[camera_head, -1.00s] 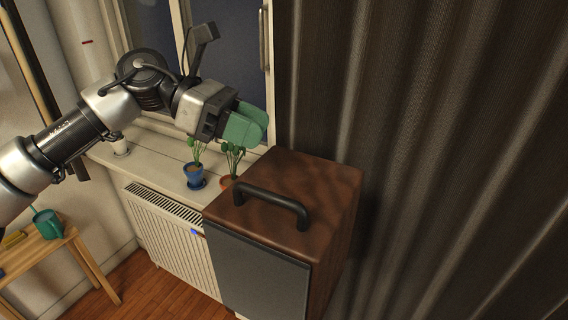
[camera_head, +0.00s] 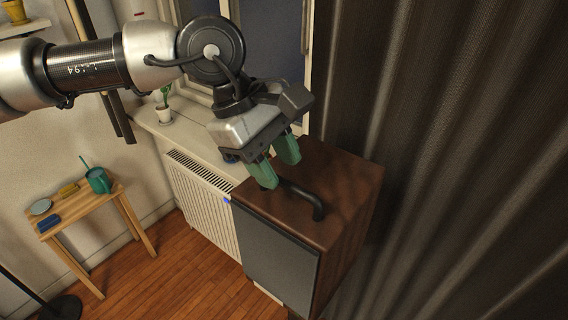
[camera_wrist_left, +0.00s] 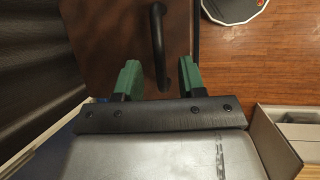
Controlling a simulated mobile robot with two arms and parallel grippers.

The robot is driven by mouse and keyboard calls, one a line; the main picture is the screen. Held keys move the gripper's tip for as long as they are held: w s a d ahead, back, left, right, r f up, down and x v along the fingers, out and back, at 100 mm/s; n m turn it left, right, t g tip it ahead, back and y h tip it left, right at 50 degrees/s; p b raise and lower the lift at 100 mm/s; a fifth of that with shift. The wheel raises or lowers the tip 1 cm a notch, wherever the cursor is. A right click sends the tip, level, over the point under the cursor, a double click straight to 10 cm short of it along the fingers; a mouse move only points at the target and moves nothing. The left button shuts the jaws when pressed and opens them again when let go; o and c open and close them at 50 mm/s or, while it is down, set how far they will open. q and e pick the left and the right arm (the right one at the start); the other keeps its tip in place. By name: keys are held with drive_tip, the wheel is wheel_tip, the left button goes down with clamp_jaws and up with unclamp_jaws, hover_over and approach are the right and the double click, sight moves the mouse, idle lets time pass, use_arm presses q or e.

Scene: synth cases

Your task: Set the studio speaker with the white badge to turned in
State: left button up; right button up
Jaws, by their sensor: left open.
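The studio speaker (camera_head: 345,190) is a dark brown wooden box with a grey front panel (camera_head: 275,262) and a black bar handle (camera_head: 318,207) on top. No white badge shows on the faces I see. My left gripper (camera_head: 276,164), with green fingers, is open over the far left part of the handle. In the left wrist view, the handle (camera_wrist_left: 158,40) runs between the two open fingers (camera_wrist_left: 159,80), with a gap on each side; whether it touches either one I cannot tell. The gripper hides part of the speaker top. My right gripper is not in view.
A dark curtain (camera_head: 450,160) hangs close on the speaker's right. A windowsill (camera_head: 185,135) and white radiator (camera_head: 203,205) are on its left.

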sight(309, 223)
use_arm(q)
drive_tip(key=shift+x, duration=1.3)
clamp_jaws()
